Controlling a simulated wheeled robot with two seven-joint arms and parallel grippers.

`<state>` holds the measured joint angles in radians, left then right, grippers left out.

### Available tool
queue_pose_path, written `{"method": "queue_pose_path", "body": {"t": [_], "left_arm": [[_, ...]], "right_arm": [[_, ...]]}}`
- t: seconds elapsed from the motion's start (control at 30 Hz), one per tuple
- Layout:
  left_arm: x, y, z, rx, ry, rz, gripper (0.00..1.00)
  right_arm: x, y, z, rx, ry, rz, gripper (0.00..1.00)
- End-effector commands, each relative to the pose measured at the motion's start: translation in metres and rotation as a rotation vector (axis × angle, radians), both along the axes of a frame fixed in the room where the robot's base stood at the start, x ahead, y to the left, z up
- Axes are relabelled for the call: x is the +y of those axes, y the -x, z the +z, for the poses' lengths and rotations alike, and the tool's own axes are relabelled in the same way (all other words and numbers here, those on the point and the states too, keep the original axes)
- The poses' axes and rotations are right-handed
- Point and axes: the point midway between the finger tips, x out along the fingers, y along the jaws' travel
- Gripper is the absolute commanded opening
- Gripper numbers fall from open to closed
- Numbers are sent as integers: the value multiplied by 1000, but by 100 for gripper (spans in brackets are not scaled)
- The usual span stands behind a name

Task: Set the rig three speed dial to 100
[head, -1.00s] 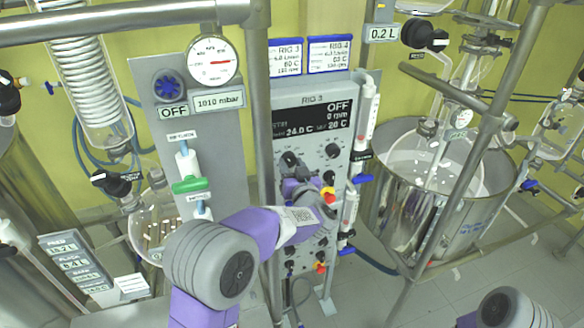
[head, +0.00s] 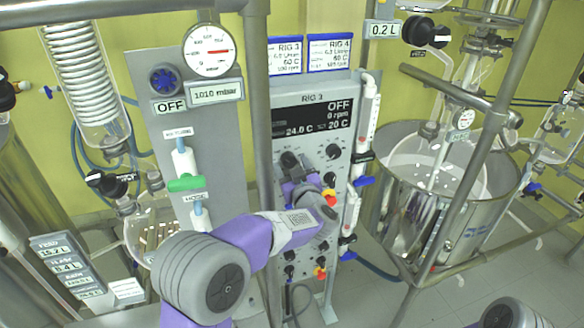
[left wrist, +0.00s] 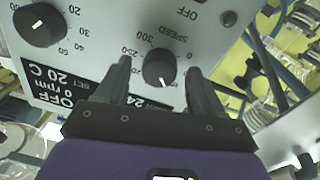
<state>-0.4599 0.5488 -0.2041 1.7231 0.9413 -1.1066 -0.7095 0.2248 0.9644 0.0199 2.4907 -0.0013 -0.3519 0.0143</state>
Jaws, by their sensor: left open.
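The rig three speed dial (left wrist: 160,67) is a round black knob with a white mark, on a grey panel under the word SPEED. The left wrist view shows it upside down. Its mark points toward the black display; I cannot tell which number it meets. In the head view the dial (head: 289,159) is the left knob below the display (head: 312,116), which reads OFF, 0 rpm and 20 C. My left gripper (left wrist: 159,70) is open, with one finger on either side of the dial, apart from it. In the head view the left gripper (head: 294,170) partly covers the panel. My right gripper is not in view.
A second black knob (head: 333,151) sits right of the dial. Red and yellow emergency buttons (head: 329,197) are below, close to my left wrist. A metal post (head: 262,110) stands just left of the panel. A glass vessel in a steel bath (head: 435,200) is at the right.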

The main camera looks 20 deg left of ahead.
Motion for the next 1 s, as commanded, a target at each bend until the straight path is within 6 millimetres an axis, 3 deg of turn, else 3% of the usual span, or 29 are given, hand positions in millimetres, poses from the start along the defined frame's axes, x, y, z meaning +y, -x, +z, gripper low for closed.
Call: {"method": "queue_pose_path", "body": {"t": [0.23,0.63,1.0], "left_arm": [[-5,7,0,0,0,-3,68],[-36,58,-1,0,0,-2,68],[-40,65,-1,0,0,0,68]], "right_arm": [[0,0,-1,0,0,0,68],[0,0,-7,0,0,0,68],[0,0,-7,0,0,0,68]]}}
